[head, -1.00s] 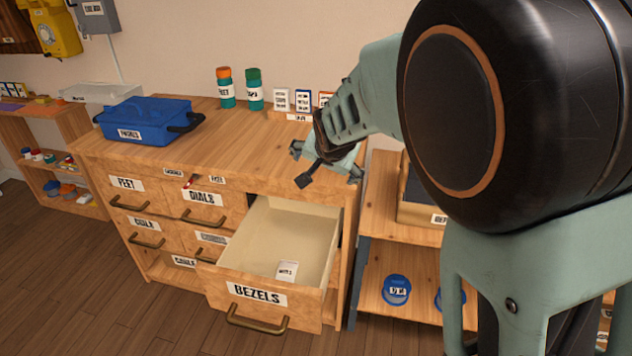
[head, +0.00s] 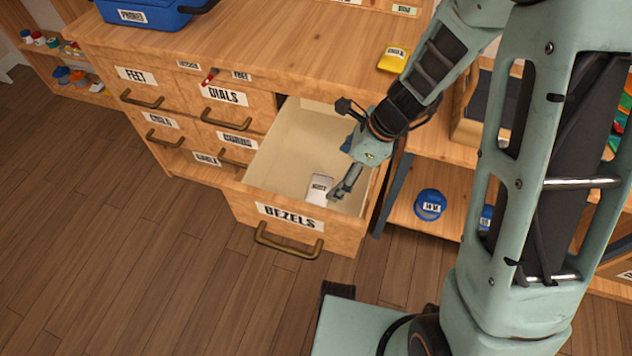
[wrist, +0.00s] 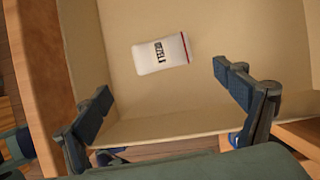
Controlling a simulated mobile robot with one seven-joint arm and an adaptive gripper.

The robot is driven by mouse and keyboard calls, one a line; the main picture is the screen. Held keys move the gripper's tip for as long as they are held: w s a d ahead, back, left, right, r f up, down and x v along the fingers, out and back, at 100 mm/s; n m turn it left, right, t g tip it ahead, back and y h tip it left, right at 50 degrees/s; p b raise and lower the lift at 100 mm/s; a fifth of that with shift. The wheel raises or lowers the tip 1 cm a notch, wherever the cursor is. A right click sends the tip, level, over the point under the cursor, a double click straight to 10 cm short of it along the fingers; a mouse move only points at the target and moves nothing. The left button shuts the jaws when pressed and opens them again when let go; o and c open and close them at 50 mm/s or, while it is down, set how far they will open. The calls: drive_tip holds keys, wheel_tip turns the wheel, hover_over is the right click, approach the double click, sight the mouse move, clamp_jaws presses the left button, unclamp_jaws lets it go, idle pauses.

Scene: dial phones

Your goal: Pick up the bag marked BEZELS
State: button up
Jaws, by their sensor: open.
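A small white bag (head: 318,189) with a dark printed label lies flat in the open drawer marked BEZELS (head: 307,234). Its print is too small to read surely. In the wrist view the white bag (wrist: 160,53) has a red edge and lies on the drawer's beige floor, beyond the fingertips. My gripper (head: 345,148) is open and empty, over the right part of the drawer. In the wrist view its two fingers (wrist: 163,82) are spread wide, with the bag ahead between their lines and apart from both.
The drawer's walls surround the bag. Closed drawers marked FEET (head: 136,75) and DIALS (head: 222,96) are to the left. A blue case (head: 145,14) and a yellow packet (head: 393,59) are on the cabinet top. A shelf with a blue round item (head: 430,204) stands right.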

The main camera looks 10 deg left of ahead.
sight(322, 187)
drive_tip(key=b+x, duration=0.2)
drive_tip(key=x, duration=0.3)
drive_tip(key=shift+s+d+f, duration=0.1)
drive_tip(key=shift+f, duration=0.05)
drive_tip(key=shift+w+b+x, duration=0.15)
drive_tip(key=shift+b+x, duration=0.6)
drive_tip(key=shift+x, duration=0.6)
drive_tip(key=shift+w+b+x, duration=0.15)
drive_tip(key=shift+b+x, duration=0.6)
drive_tip(key=shift+x, duration=0.6)
drive_tip(key=shift+c, duration=0.3)
drive_tip(key=c, duration=1.2)
